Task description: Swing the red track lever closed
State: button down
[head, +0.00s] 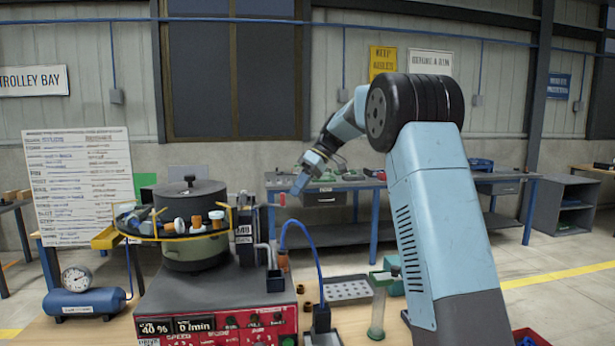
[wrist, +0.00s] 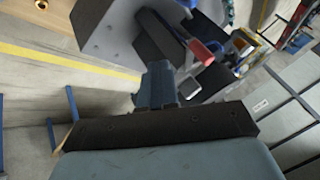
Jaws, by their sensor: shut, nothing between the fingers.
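The red track lever (wrist: 203,53) shows in the wrist view as a red grip, just right of and beyond my fingertips. A small red piece (head: 282,200) shows in the head view right of the bowl feeder, below and left of my gripper; it looks like the same lever. My gripper (head: 299,185) is shut and empty, pointing down near the feeder's right side. Its closed fingers also show in the wrist view (wrist: 157,85). I see no clear contact between fingers and lever. The feeder bowl (head: 190,196) carries several parts on its track.
The red control panel (head: 215,326) is below the feeder. A blue cable loops over a dark box (head: 320,320). A perforated tray (head: 348,290) and a green-topped cylinder (head: 378,310) stand right. A blue air tank (head: 84,304) with a gauge is left.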

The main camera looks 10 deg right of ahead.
jog(key=shift+s+a+r, duration=0.1)
jog(key=shift+s+a, duration=0.5)
jog(key=shift+s, duration=0.15)
jog(key=shift+s+a+r, duration=0.1)
jog(key=shift+s+a, duration=0.45)
jog(key=shift+s, duration=0.2)
jog(key=shift+d, duration=0.2)
jog(key=shift+s, duration=0.1)
